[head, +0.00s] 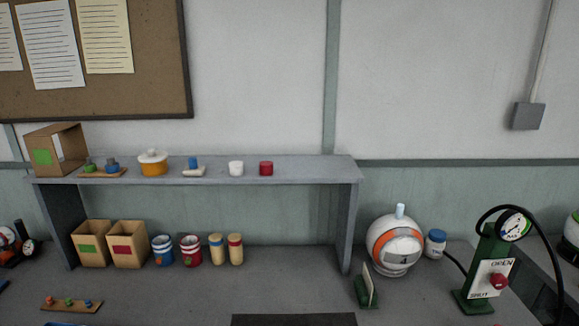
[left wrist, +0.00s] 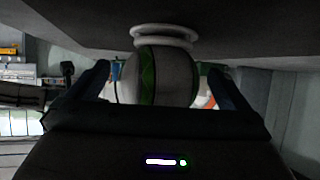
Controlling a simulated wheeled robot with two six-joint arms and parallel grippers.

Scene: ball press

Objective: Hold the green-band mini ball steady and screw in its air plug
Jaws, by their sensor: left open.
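In the left wrist view, a white ball with a green band (left wrist: 150,75) is in front of my left gripper (left wrist: 160,88). Its dark fingers are open, one on each side of the ball; I cannot tell whether they touch it. A white ring-shaped stand (left wrist: 163,36) meets the ball at the top of that picture. In the head view, a ball with a green patch (head: 571,238) is cut off at the right edge. Neither gripper shows in the head view.
An orange-band ball (head: 394,245) stands right of the grey shelf (head: 210,171). A green press with a gauge (head: 490,265) and black hose is at the right. Boxes, tins and cylinders stand under the shelf.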

